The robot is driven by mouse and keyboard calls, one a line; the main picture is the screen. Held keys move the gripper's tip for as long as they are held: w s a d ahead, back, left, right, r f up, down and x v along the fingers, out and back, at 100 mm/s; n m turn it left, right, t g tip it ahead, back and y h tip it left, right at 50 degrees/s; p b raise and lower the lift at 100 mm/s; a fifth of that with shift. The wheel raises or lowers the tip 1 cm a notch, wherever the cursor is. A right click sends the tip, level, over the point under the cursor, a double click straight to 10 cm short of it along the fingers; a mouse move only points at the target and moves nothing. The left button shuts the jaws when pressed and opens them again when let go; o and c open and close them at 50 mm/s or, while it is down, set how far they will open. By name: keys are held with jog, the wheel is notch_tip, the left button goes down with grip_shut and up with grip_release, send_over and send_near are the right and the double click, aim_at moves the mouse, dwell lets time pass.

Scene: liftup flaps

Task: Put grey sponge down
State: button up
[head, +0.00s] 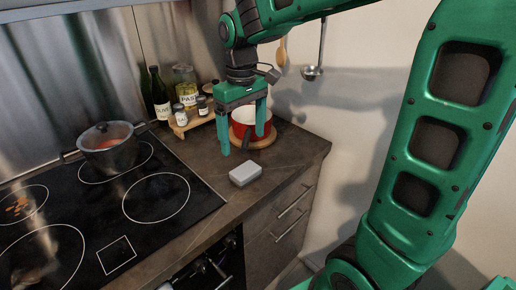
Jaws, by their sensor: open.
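The grey sponge (245,174) is a small light block lying flat on the dark countertop, to the right of the stove and near the counter's front edge. My gripper (243,144) is open and empty, above and behind the sponge in the picture, with its two green fingers pointing down. The fingers look apart from the sponge. They partly cover a red pot behind them.
The red pot (239,121) stands on a round wooden board close behind my fingers. Jars and bottles on a wooden stand (190,124) are to the left. A dark pot (108,153) sits on the black cooktop (120,210). Drawers (280,222) lie below the counter.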

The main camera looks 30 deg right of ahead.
jog(key=s+d+f+m, duration=0.2)
jog(key=s+d+m, duration=0.3)
jog(key=s+d, duration=0.3)
jog(key=s+d+f+m, duration=0.3)
jog(key=s+d, duration=0.6)
jog(key=s, duration=0.6)
jog(key=shift+s+d+m, duration=0.2)
jog(key=shift+s+m, duration=0.15)
jog(key=shift+m, duration=0.65)
jog(key=shift+w+f, duration=0.25)
jog(key=shift+w, duration=0.35)
